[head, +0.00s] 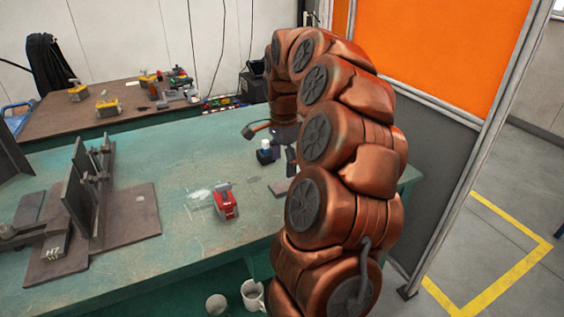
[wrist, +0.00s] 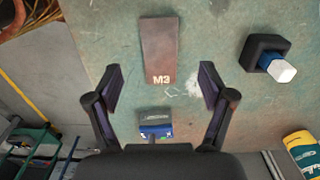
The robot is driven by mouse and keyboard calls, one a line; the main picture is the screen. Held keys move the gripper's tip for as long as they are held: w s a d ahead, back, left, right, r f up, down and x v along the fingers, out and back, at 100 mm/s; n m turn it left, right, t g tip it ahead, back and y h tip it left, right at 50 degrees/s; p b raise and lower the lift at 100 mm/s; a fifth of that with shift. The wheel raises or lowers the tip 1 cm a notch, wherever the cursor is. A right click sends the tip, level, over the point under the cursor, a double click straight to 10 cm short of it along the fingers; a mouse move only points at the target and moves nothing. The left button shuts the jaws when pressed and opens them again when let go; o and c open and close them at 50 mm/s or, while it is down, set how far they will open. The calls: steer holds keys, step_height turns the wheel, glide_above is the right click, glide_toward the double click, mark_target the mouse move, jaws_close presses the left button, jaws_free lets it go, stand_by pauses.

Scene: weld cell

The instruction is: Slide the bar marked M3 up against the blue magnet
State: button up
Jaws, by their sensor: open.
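The bar marked M3 (wrist: 158,45) is a flat brown-grey plate lying on the green table in the wrist view, its marked end towards my gripper. The blue magnet (wrist: 156,130), a small blue block with a grey top, sits below that end, with a strip of bare table between them. My gripper (wrist: 160,68) is open and empty, one finger on each side of the bar's marked end; I see no contact. In the head view, my arm hides much of this area, and I cannot make out the magnet or the M3 mark.
A black holder with a white-and-blue item (wrist: 268,58) stands right of the bar. In the head view, a red block (head: 225,203) sits mid-table, and a dark fixture with plates (head: 88,190) stands left.

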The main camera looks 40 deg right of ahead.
mark_target(283, 186)
step_height(283, 186, down, 7)
stand_by(0.4)
jaws_close()
stand_by(0.7)
